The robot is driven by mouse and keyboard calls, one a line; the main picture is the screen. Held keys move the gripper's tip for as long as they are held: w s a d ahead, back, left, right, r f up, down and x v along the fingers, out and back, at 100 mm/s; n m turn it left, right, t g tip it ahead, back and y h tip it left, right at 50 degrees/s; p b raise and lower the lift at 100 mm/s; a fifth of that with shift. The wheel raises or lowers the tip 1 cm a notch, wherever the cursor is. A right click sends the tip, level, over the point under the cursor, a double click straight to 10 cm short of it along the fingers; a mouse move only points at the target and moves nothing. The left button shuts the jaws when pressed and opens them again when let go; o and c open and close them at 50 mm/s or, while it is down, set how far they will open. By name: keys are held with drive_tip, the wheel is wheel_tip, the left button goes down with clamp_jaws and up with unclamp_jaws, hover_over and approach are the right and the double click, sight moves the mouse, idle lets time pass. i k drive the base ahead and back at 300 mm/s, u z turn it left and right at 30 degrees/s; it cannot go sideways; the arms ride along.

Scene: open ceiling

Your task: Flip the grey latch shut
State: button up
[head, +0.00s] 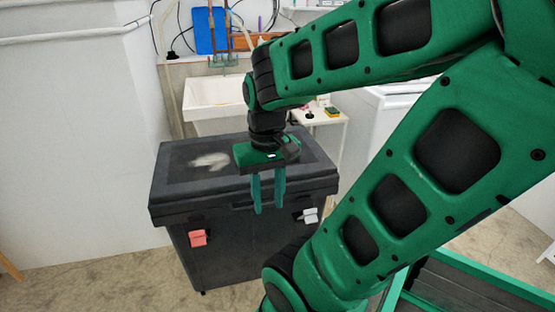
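A dark box (232,253) with a closed dark lid (185,196) stands in the middle of the head view. The light grey latch (309,216) is on the right of its front face, just below the lid's rim. It seems to stick out a little, but it is too small to tell its exact position. My gripper (268,208) points down in front of the lid's edge, left of the grey latch and apart from it in the picture. Its two green fingers are spread with nothing between them.
A pink latch (198,238) is on the left of the box front. Behind the box are a white sink (215,98) and a small white table (325,117) with small items. A white wall (75,150) stands at left. Floor (100,285) is clear at lower left.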

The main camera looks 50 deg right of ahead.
sight(310, 216)
drive_tip(key=u, duration=1.1)
drive_tip(key=k, duration=2)
drive_tip(key=z, duration=1.35)
